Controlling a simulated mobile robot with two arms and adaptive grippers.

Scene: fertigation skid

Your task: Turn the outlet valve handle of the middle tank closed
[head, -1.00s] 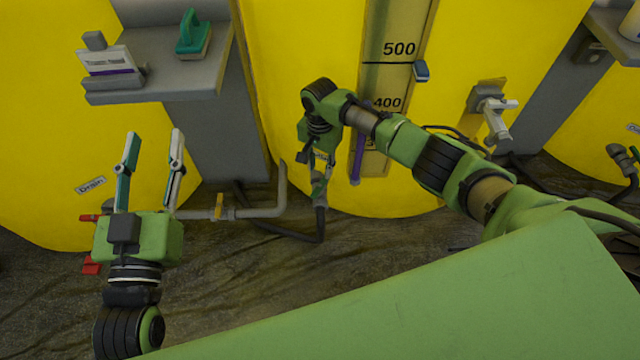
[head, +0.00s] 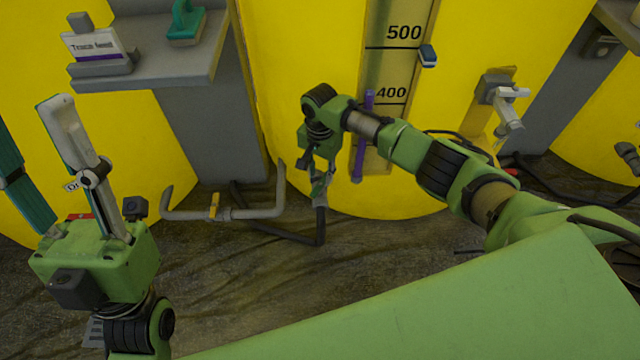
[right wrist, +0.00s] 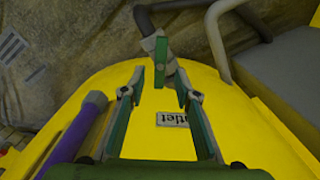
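The middle tank (head: 300,60) is yellow, with a level scale marked 500 and 400. Its outlet valve handle (right wrist: 160,62) shows as a short green bar in the right wrist view, beside the grey outlet fitting, above the "Outlet" label (right wrist: 172,119). My right gripper (head: 320,182) points down low in front of the middle tank. In the right wrist view its fingers (right wrist: 158,80) are apart, with the handle between or just beyond the tips; contact is not visible. In the head view the gripper hides the handle. My left gripper (head: 30,108) is open and empty at the left.
A grey pipe with a small orange-yellow handle (head: 214,205) runs low, left of my right gripper. A dark hose (head: 320,228) lies below it. A purple tube (head: 360,150) stands by the scale. A grey shelf (head: 150,85) with a label holder juts out upper left. Another valve (head: 503,95) sits at right.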

